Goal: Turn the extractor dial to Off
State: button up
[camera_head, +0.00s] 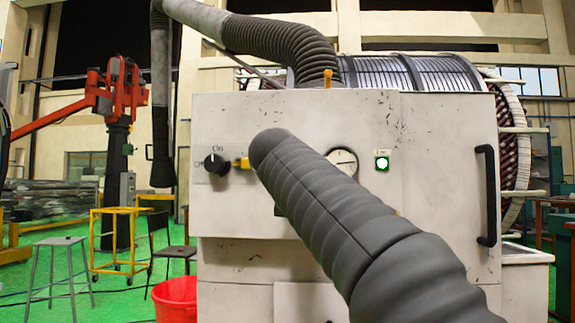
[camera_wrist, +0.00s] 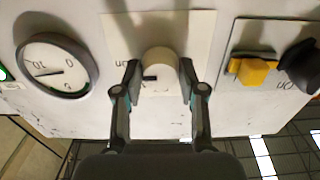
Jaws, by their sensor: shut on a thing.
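In the wrist view, which is upside down, my gripper (camera_wrist: 160,72) has one finger on each side of a round cream dial (camera_wrist: 160,60) on a pale plate and is shut on it. A short dark mark shows between the fingers, and the lettering beside the dial is partly hidden. In the head view my arm covers this dial and my gripper. A black dial (camera_head: 216,164) marked "On" sits further left on the panel; it also shows at the right of the wrist view (camera_wrist: 302,66). I can read no "extractor" label.
A yellow switch (camera_wrist: 252,68) sits between the two dials. A round gauge (camera_wrist: 56,66) is on the dial's other side. A lit green button (camera_head: 382,163) and a black handle (camera_head: 488,205) are on the cabinet (camera_head: 440,200). A red bucket (camera_head: 176,298) stands below left.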

jog(key=shift+d+r+n+p, duration=0.1)
jog(key=shift+n+p, duration=0.5)
jog(key=shift+n, duration=3.85)
jog(key=shift+r+n+p, duration=0.1)
jog(key=shift+n+p, duration=0.5)
jog(key=shift+n, duration=3.85)
jog(key=shift+f, duration=0.1)
jog(key=o, duration=1.1)
jog(key=shift+o, duration=0.2)
jog(key=s, duration=1.2)
jog(key=shift+a, duration=0.2)
